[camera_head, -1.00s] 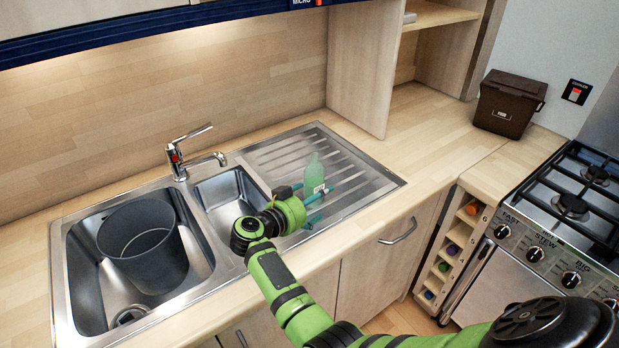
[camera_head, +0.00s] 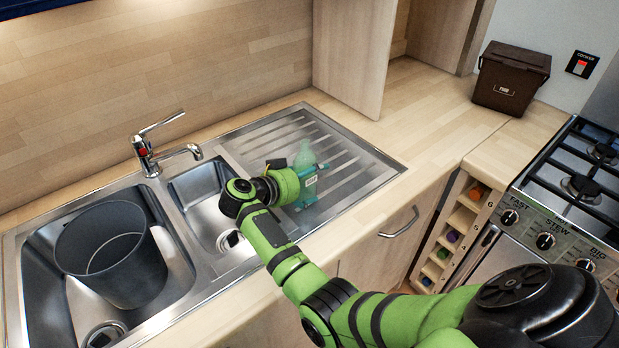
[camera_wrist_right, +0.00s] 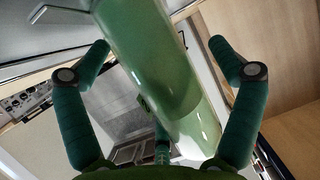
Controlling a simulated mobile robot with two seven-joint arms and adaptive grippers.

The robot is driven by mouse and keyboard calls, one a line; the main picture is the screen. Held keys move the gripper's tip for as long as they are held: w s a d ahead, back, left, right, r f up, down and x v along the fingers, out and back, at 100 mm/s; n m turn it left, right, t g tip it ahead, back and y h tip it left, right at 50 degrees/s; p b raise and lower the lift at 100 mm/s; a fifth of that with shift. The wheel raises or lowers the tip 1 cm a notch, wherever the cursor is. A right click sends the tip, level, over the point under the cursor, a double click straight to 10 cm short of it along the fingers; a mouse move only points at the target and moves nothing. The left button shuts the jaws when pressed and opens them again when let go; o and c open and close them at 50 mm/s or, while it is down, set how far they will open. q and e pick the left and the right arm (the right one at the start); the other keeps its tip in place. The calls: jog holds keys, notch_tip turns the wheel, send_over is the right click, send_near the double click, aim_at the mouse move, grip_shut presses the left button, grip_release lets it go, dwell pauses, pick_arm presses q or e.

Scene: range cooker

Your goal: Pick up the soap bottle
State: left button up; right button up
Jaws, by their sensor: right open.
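The soap bottle (camera_head: 305,160) is pale translucent green with a small label. It stands on the ridged drainer of the sink unit, partly hidden behind my right gripper (camera_head: 308,182). In the right wrist view the bottle (camera_wrist_right: 150,65) runs slantwise between the spread dark green fingers of my right gripper (camera_wrist_right: 158,85). The fingers are open, one on each side of the bottle, with visible gaps. Whether any part of the gripper touches the bottle cannot be told. My left gripper is not in view.
A grey bin (camera_head: 112,255) stands in the large left basin. The tap (camera_head: 160,145) rises behind the basins. A brown food caddy (camera_head: 511,78) stands on the counter at the back right, by the cooker (camera_head: 560,195). The drainer right of the bottle is clear.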

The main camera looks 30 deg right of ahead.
jog(key=shift+r, duration=0.1)
jog(key=shift+s+a+r, duration=0.1)
jog(key=shift+s+a, duration=0.05)
jog(key=shift+a, duration=0.05)
jog(key=shift+c, duration=0.8)
jog(key=c, duration=0.7)
jog(key=shift+a, duration=0.1)
jog(key=c, duration=0.6)
jog(key=shift+r, duration=0.5)
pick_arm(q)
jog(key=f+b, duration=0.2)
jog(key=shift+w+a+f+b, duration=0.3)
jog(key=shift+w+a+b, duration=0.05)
pick_arm(e)
notch_tip(320, 180, up, 17)
